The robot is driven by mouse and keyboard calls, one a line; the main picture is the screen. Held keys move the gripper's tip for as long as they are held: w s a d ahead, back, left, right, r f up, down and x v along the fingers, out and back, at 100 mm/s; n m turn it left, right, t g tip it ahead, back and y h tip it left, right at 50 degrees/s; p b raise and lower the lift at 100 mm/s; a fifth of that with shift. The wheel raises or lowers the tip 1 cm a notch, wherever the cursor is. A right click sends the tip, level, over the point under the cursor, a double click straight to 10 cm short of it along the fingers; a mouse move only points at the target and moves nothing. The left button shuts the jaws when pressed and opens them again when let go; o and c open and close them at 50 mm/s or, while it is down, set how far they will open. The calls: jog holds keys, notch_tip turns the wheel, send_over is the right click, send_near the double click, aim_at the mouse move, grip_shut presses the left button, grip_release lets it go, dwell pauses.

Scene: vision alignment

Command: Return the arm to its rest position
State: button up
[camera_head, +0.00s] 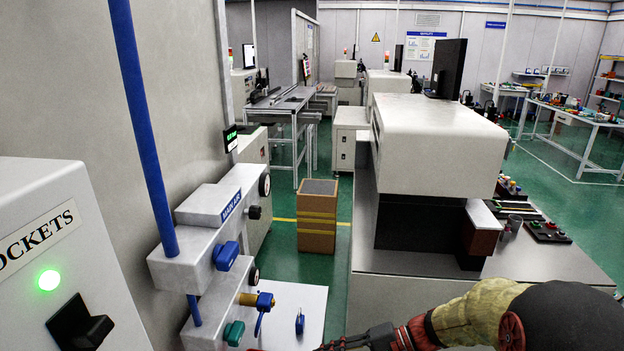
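My arm (480,312) enters at the bottom right of the head view and reaches left along the lower edge. Its upper part is a large dark rounded link, followed by tan and red parts. My gripper (345,343) is the dark jointed end at the bottom middle, partly cut off by the picture's edge. Its fingers are too small and cropped to tell whether they are open or shut. I see nothing clearly held in it. It appears just right of a white panel (310,302) and in front of the grey machine bench.
At left stand a SOCKETS box (62,260) with a lit green lamp and a MAIN AIR valve unit (215,205) with a blue pipe (143,120). A brown box (317,232) stands on the green floor. A white machine (435,135) on a grey bench (560,262) fills the right.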

jog(key=s+d+r+n+h, duration=0.2)
jog(key=s+d+r+h, duration=0.1)
jog(key=s+d+h, duration=0.8)
jog(key=s+d+r+n+t+h+p, duration=0.1)
jog(key=s+d+r+t, duration=0.1)
jog(key=r, duration=0.5)
jog(key=s+d+r+n+t+h+p, duration=0.1)
jog(key=s+d+r+t, duration=0.1)
jog(key=s+r+t, duration=0.2)
notch_tip(320, 180, up, 3)
jog(key=shift+s+r+n, duration=0.15)
jog(key=shift+r+n, duration=0.05)
jog(key=shift+n, duration=0.2)
jog(key=shift+o, duration=0.5)
